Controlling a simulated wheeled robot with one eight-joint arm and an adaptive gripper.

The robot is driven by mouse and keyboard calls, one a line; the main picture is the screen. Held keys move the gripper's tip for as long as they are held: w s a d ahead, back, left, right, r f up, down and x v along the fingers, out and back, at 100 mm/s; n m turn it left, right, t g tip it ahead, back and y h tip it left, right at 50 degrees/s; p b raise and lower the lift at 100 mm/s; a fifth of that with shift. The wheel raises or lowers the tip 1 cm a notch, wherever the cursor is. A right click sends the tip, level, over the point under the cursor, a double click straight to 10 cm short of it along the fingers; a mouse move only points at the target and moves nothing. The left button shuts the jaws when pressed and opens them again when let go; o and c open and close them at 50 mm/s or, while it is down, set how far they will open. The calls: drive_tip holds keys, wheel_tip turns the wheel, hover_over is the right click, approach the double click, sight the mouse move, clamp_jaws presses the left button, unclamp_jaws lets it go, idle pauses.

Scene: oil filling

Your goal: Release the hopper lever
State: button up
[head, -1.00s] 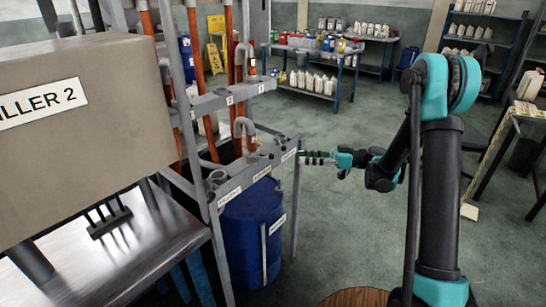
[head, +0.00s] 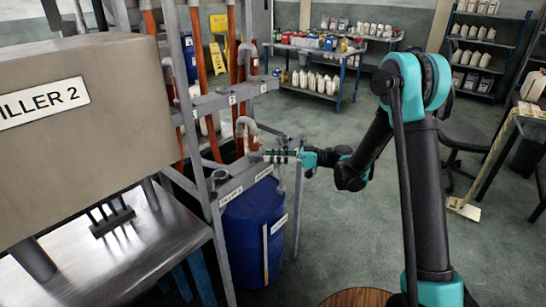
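My gripper (head: 272,156) is at the end of my teal and black arm, near the middle of the head view. It points left and overlaps the right end of the grey pipe frame (head: 236,185). It is beside the grey bent pipe (head: 246,126) and above the blue drum (head: 252,232). The fingers are small and seen from the side, so I cannot tell whether they are open or shut. I cannot make out the hopper lever clearly. A thin pale piece hangs just below the gripper, but I cannot tell what it is.
Orange pipes (head: 199,80) rise behind the frame. Tables with bottles (head: 315,82) and shelves (head: 482,50) stand at the back.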

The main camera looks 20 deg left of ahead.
clamp_jaws()
